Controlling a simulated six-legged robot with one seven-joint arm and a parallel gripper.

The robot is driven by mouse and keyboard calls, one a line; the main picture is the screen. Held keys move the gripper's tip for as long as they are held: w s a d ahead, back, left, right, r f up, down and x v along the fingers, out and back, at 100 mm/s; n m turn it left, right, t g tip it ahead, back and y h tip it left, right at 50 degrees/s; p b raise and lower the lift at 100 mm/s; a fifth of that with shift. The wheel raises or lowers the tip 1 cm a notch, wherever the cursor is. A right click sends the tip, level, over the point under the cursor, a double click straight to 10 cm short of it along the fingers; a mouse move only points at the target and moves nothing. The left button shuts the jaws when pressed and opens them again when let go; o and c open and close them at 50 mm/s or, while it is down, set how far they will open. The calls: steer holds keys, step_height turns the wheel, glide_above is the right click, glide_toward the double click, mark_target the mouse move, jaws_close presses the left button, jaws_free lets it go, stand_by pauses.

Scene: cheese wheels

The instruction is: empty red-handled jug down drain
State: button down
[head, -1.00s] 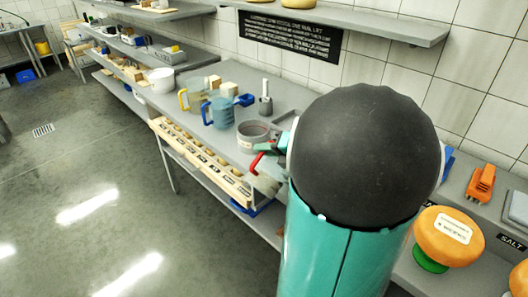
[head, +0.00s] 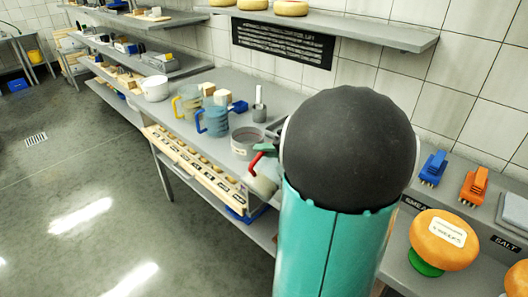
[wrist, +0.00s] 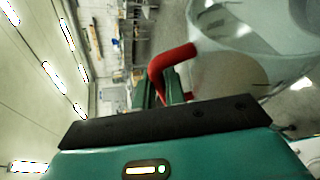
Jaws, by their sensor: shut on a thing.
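The red-handled jug (head: 263,180) is in the head view just off the bench's front edge, partly hidden by my arm. In the wrist view its clear body (wrist: 240,60) fills the upper right and its red handle (wrist: 167,62) runs to the jaws. My gripper (wrist: 168,92) is shut on that handle; in the head view the gripper (head: 266,149) is mostly hidden behind my arm. I cannot tell how full the jug is. The floor drain (head: 36,139) is a small grate far to the left on the grey floor.
A yellow-handled jug (head: 187,102), a blue-handled jug (head: 213,118) and a round grey pot (head: 247,142) stand on the bench (head: 232,84). A labelled wooden rack (head: 195,165) runs along its front. An orange cheese wheel (head: 442,240) is at right.

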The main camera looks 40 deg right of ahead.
steer(key=shift+r, duration=0.1)
steer(key=shift+d+r, duration=0.15)
steer(key=shift+d, duration=0.15)
stand_by(0.9)
steer(key=shift+d+r+m+y, duration=0.2)
steer(key=shift+d+m+y, duration=0.1)
steer(key=shift+d+m, duration=0.15)
stand_by(0.9)
steer(key=shift+d+r+m, duration=0.2)
steer(key=shift+d+m, duration=0.05)
steer(key=shift+d, duration=0.25)
stand_by(0.9)
